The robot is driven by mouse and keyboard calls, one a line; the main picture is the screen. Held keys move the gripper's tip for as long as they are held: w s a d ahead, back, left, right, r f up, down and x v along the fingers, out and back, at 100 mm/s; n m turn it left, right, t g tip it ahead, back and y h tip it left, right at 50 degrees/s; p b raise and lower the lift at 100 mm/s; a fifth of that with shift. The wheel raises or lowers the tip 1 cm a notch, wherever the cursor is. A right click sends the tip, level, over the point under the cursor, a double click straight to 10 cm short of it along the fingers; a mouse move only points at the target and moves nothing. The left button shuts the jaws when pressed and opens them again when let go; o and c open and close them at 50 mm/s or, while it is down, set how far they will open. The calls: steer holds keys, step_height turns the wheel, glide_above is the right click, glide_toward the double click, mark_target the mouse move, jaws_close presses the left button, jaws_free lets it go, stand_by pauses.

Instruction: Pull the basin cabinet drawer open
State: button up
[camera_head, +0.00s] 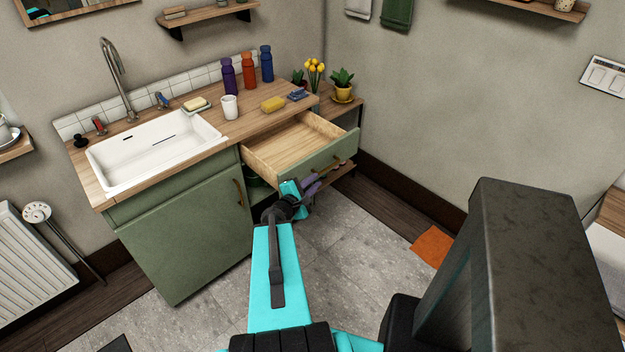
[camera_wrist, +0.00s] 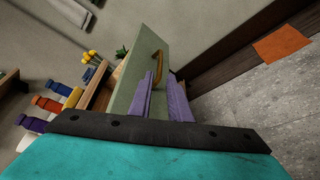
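The basin cabinet (camera_head: 185,235) is green with a wooden top. Its drawer stands pulled out, with its empty wooden inside (camera_head: 295,145) showing. The green drawer front (camera_head: 318,168) has a brass handle (camera_head: 340,162), also seen in the wrist view (camera_wrist: 159,62). My gripper (camera_head: 317,182) is just in front of the drawer front, near the handle. In the wrist view, its two purple fingers (camera_wrist: 162,76) are apart with a gap between them. The handle shows between and beyond the fingertips; I cannot tell whether either finger touches it.
A white basin (camera_head: 155,150) is set in the top. A cup (camera_head: 229,107), a yellow sponge (camera_head: 272,104) and several bottles (camera_head: 248,74) stand on the counter. A low shelf with plants (camera_head: 343,90) is behind the drawer.

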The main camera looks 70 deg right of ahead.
steer(key=shift+a+r+p, duration=0.1)
steer(key=shift+a+p, duration=0.2)
steer(key=shift+p, duration=0.05)
steer(key=shift+w, duration=0.1)
stand_by(0.5)
steer(key=w+a+f+m+y, duration=0.1)
steer(key=w+a+f+y, duration=0.25)
steer(key=a+f, duration=0.5)
steer(key=w+a+f+m+y, duration=0.2)
steer(key=w+a+f, duration=0.3)
steer(key=a, duration=0.6)
steer(key=w+a+f+m+y, duration=0.1)
steer(key=w+a+f+y, duration=0.2)
steer(key=w+a+f, duration=0.5)
steer(key=s+a+f+g+y, duration=0.1)
steer(key=s+a+f+y, duration=0.1)
steer(key=a, duration=1)
steer(key=s+a+f+g+y, duration=0.1)
steer(key=s+a, duration=0.3)
steer(key=a, duration=0.8)
steer(key=s+a+f+y, duration=0.3)
steer(key=a+f+y, duration=0.1)
steer(key=a, duration=0.8)
steer(key=shift+s+a+g, duration=0.2)
steer(key=shift+a+g, duration=0.05)
steer(key=shift+g, duration=0.15)
steer(key=shift+d, duration=0.1)
